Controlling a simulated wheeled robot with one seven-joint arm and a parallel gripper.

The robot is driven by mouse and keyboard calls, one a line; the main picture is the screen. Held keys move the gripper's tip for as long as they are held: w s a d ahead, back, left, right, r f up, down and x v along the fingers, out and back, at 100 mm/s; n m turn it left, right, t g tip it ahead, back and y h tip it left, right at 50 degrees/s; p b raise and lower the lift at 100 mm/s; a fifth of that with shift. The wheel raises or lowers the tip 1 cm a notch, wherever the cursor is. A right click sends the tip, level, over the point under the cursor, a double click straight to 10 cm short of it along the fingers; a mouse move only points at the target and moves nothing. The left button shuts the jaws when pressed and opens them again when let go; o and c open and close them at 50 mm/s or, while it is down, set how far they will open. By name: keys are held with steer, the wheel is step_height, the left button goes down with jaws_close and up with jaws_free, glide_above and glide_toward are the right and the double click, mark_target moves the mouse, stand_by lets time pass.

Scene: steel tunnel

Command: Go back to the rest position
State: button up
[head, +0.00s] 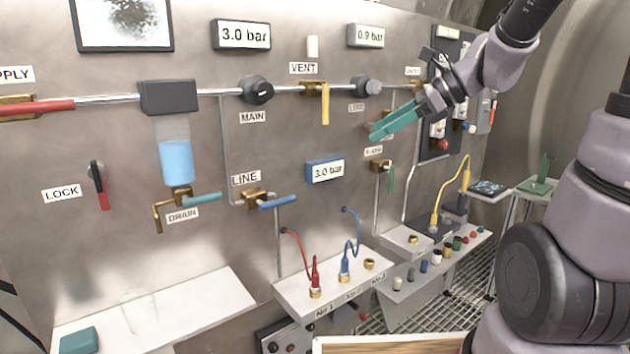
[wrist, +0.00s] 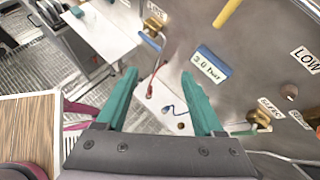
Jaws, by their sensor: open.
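My gripper (head: 396,122) is raised in front of the steel panel (head: 120,130), at the upper right in the head view. Its two teal fingers point left, toward the wall near the LOW regulator knob (head: 366,87). In the wrist view my gripper (wrist: 158,88) has its fingers spread wide apart, with nothing between them but the view of the shelf beyond. It is open and empty. It hides part of the panel around the right VENT and the label below LOW.
A white shelf (head: 300,290) with red and blue hose plugs stands low in the middle. A yellow cable (head: 446,190) hangs at the right. Valve handles jut from the panel, including the yellow VENT handle (head: 325,104). A wooden-topped surface (head: 390,345) lies at the front.

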steer(key=s+d+r+n+t+h, duration=0.3)
steer(key=s+d+n+h, duration=0.5)
steer(key=n, duration=0.8)
steer(key=shift+s+d+r, duration=0.2)
steer(key=shift+s+d, duration=0.85)
